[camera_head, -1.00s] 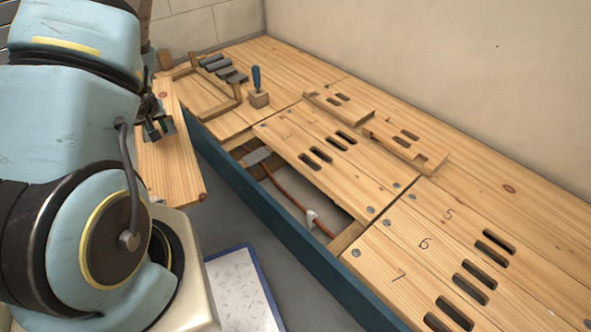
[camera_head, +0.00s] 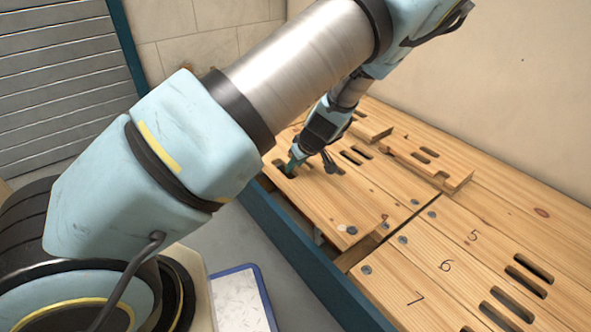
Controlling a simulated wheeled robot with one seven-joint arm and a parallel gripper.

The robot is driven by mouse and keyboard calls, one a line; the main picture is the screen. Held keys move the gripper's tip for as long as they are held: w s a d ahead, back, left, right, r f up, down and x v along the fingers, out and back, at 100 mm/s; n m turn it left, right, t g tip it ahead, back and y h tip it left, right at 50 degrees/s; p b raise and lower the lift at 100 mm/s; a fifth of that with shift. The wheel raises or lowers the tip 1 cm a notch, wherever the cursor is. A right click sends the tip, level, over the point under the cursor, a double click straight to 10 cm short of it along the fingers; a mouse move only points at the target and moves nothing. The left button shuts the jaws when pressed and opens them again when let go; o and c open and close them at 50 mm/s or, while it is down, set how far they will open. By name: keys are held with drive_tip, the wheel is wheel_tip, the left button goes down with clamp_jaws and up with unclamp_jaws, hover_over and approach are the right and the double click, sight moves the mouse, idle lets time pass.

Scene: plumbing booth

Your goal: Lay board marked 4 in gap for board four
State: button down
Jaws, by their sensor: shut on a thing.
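My gripper (camera_head: 294,165) is shut on a pale pine board (camera_head: 325,203), at the slots near its far end. The board is over the long gap in the floor, along its blue front edge. Its near end has round pale spots, and I cannot read a number on it. Part of the gap (camera_head: 345,259) shows as a dark opening with a wooden support beyond the board's near end. The board looks slightly above the floor, but I cannot tell whether it touches. My arm hides the far end of the gap.
Boards marked 5 (camera_head: 474,236), 6 (camera_head: 446,266) and 7 (camera_head: 416,299) lie flat at the right. A loose slotted board piece (camera_head: 428,160) lies on the floor behind. A blue-edged white panel (camera_head: 240,302) is below, in front of the blue edge (camera_head: 300,250).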

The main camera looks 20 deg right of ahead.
drive_tip(key=shift+d+f, duration=0.15)
drive_tip(key=shift+f, duration=0.05)
wheel_tip(320, 180, down, 5)
drive_tip(key=b, duration=0.4)
drive_tip(key=shift+r, duration=0.1)
drive_tip(key=shift+s+p, duration=0.1)
drive_tip(key=shift+p, duration=0.2)
idle(0.9)
drive_tip(key=shift+f+b, duration=0.3)
drive_tip(key=shift+f, duration=1.55)
idle(1.1)
drive_tip(key=c, duration=0.6)
unclamp_jaws()
drive_tip(key=shift+s+f, duration=0.1)
